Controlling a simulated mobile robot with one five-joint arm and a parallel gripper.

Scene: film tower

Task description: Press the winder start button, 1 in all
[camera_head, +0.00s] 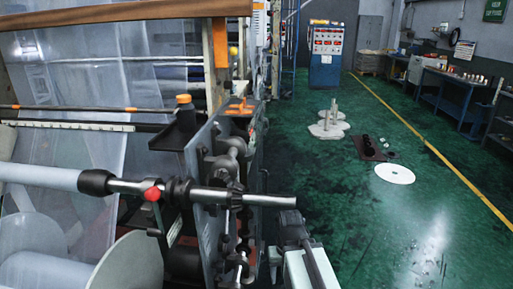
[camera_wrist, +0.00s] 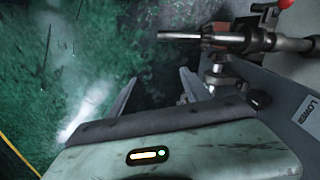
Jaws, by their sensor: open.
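The winder's grey side frame (camera_head: 205,165) stands in the left half of the head view, with a steel shaft (camera_head: 245,198) sticking out to the right. I cannot pick out a start button for certain in either view. In the wrist view a dark round knob (camera_wrist: 260,100) sits on the grey panel near a label reading "LOWER" (camera_wrist: 306,110). My gripper (camera_wrist: 160,75) has its two fingers apart with nothing between them, over the green floor. It is left of the panel and below the shaft end (camera_wrist: 180,36) in that picture.
A red knob (camera_head: 153,193) is on the winder shaft. White film rolls (camera_head: 125,262) are at lower left. A blue control cabinet (camera_head: 326,55) stands at the back.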

